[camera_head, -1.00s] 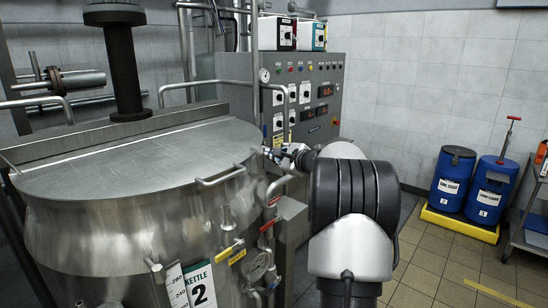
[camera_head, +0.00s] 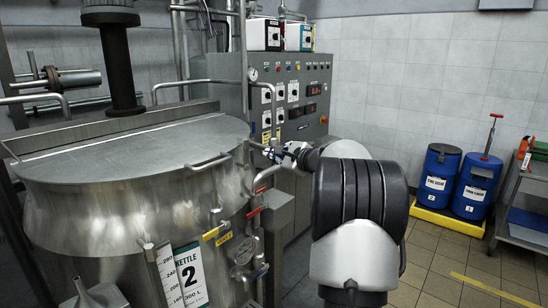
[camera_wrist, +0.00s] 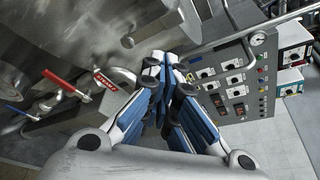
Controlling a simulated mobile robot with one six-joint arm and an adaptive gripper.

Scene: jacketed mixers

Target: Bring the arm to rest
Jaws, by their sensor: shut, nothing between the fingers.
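My gripper (camera_head: 272,154) is at the right rim of the steel kettle (camera_head: 110,235) in the head view, small and partly hidden behind my own arm. In the wrist view my gripper (camera_wrist: 170,62) has its blue and white fingers together with nothing between them. The fingers point toward the kettle side and the control panel (camera_wrist: 230,88). My arm is bent and reaches forward from the lower right of the head view. Whether the fingertips touch anything is hard to tell.
The kettle's lid handle (camera_head: 207,162), red-handled valve (camera_wrist: 60,82) and pipes lie close to my gripper. The control panel (camera_head: 300,95) stands behind. Blue drums (camera_head: 437,178) on a yellow tray and a cart (camera_head: 520,215) stand at right. The tiled floor between is clear.

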